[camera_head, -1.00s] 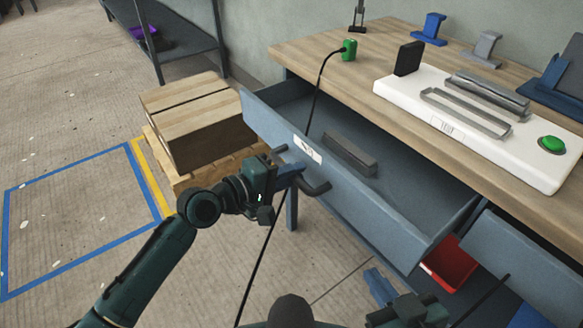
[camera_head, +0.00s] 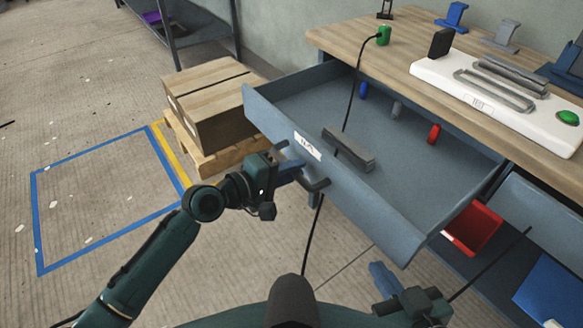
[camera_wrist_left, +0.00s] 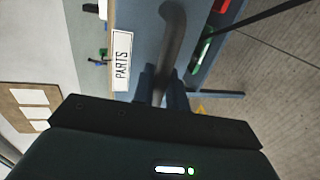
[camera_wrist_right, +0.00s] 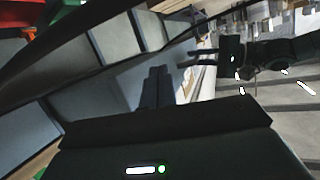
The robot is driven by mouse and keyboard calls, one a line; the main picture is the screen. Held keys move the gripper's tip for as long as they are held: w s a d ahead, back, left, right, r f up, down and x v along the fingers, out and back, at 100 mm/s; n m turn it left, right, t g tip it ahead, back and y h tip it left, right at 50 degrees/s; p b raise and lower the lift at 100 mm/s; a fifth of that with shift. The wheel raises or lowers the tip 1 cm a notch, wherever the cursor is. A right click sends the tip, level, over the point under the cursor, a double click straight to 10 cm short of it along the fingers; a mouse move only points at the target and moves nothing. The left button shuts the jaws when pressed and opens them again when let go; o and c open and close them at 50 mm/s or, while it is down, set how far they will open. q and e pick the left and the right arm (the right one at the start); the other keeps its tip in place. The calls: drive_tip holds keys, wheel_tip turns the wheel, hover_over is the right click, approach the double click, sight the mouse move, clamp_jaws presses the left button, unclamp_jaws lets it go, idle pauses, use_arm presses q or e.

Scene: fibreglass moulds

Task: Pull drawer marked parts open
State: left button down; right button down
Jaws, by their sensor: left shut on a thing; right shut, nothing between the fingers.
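The blue-grey drawer (camera_head: 385,205) is pulled well out from under the wooden-topped bench, and its inside shows. Its white label (camera_head: 308,147) reads PARTS in the left wrist view (camera_wrist_left: 122,61). My left gripper (camera_head: 297,172) is shut on the drawer's dark bar handle (camera_head: 318,184); the handle also shows between the fingers in the left wrist view (camera_wrist_left: 170,45). In the drawer lie a grey block (camera_head: 349,149) and small blue (camera_head: 363,90), grey (camera_head: 397,108) and red (camera_head: 434,133) pieces. My right gripper (camera_head: 380,275) is shut and empty, low in front of the drawer's right end.
A red bin (camera_head: 473,228) stands below and right of the drawer. A white fixture (camera_head: 430,72) and a green cylinder (camera_head: 384,36) with a black cable are on the bench (camera_head: 345,38). A cardboard box (camera_head: 208,125) sits on a pallet at left.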

use_arm(q)
drive_tip(key=shift+s+a, duration=0.1)
use_arm(e)
drive_tip(key=shift+w+a+r, duration=0.15)
drive_tip(key=shift+a, duration=0.15)
use_arm(q)
drive_tip(key=c, duration=1.5)
unclamp_jaws()
drive_tip(key=v, duration=1.3)
drive_tip(key=shift+a, duration=0.1)
